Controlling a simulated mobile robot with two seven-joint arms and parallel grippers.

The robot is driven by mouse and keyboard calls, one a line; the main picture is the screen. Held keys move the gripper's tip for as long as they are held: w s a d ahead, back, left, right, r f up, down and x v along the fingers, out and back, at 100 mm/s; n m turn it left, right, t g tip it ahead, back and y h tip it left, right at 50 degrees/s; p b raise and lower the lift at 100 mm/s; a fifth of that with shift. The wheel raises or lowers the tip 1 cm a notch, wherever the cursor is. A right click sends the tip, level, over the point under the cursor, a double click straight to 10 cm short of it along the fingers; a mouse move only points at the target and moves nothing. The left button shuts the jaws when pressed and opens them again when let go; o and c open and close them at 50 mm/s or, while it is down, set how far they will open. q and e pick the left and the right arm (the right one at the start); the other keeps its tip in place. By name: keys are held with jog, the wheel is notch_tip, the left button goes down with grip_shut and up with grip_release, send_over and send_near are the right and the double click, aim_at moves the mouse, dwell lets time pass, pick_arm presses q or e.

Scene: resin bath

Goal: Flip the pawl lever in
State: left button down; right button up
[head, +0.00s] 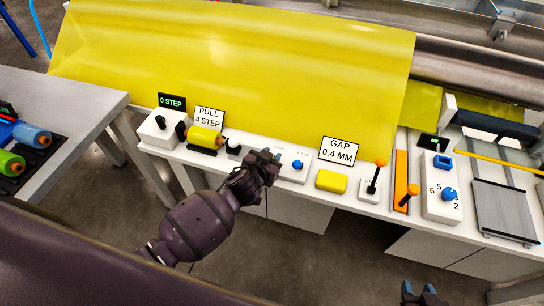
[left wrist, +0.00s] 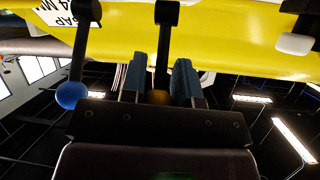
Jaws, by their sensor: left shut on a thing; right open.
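My left gripper (head: 264,160) is at the white bench top, between a white-knobbed part (head: 233,146) and a blue-knobbed lever (head: 298,164). In the left wrist view, its blue-grey fingers (left wrist: 158,85) are shut on a black lever (left wrist: 164,50) with a brownish knob (left wrist: 158,97), seemingly the pawl lever. The gripper hides this lever in the head view. The blue knob (left wrist: 72,95) and the white knob (left wrist: 295,43) show on either side of it in the wrist view. My right gripper (head: 420,294) is open and empty at the bottom edge, away from the bench.
A yellow sheet (head: 235,75) rises behind the bench. Signs reading "PULL 4 STEP" (head: 208,117) and "GAP 0.4 MM" (head: 338,151) stand there.

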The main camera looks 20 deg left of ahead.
jog(key=shift+s+f, duration=0.35)
jog(key=shift+f, duration=0.2)
jog(key=shift+w+r, duration=0.2)
jog(key=shift+w, duration=0.05)
pick_arm(q)
jog(key=c, duration=0.9)
grip_release()
pick_arm(e)
jog(key=shift+w+r, duration=0.1)
jog(key=shift+w, duration=0.15)
pick_arm(q)
jog(key=shift+s, duration=0.1)
jog(key=shift+s+a+r, duration=0.1)
jog(key=shift+s, duration=0.15)
jog(key=v, duration=1)
jog(key=shift+s+p, duration=0.15)
jog(key=shift+p, duration=0.25)
pick_arm(e)
jog(key=shift+w+r, duration=0.2)
jog(key=shift+r, duration=0.65)
